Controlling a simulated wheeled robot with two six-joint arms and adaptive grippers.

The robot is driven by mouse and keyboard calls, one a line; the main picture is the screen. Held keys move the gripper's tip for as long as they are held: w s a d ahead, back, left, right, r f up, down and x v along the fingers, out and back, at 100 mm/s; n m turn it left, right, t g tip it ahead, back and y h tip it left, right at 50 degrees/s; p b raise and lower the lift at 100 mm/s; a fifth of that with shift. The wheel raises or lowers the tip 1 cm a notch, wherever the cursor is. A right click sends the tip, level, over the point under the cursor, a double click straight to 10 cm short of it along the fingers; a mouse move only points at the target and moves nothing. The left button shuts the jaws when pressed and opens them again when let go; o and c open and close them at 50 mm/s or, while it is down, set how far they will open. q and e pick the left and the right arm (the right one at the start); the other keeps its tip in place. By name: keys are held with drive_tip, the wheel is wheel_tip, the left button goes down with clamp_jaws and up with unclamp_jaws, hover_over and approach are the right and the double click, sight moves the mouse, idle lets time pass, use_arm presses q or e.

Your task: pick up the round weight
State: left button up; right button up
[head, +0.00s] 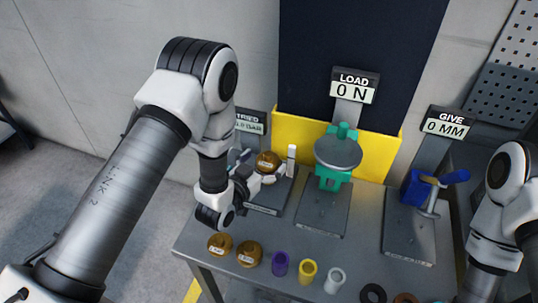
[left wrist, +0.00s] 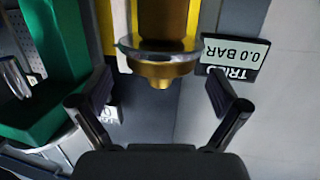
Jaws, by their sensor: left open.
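A round brass weight (head: 268,160) sits on the TRIED station at the left of the table. Two more round brass weights, (head: 219,244) and (head: 249,253), stand at the table's front left edge. My left gripper (head: 262,181) is open beside the station, close to the weight there. In the left wrist view, a brass round body (left wrist: 160,68) with a shiny disc around it lies ahead, between the open fingers (left wrist: 160,95). No finger visibly touches it. My right arm enters at the right, with its gripper out of view.
A green stand with a grey disc (head: 338,153) is under the LOAD sign (head: 355,86). A blue-handled clamp (head: 418,188) is at the right. Purple (head: 280,264), yellow (head: 307,271) and white (head: 334,280) cups and dark rings (head: 373,293) line the front edge. A white post (head: 292,160) stands near my gripper.

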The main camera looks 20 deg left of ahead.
use_arm(q)
drive_tip(key=shift+x, duration=1.1)
drive_tip(key=shift+s, duration=0.1)
drive_tip(key=c, duration=1.5)
drive_tip(key=shift+o, duration=0.2)
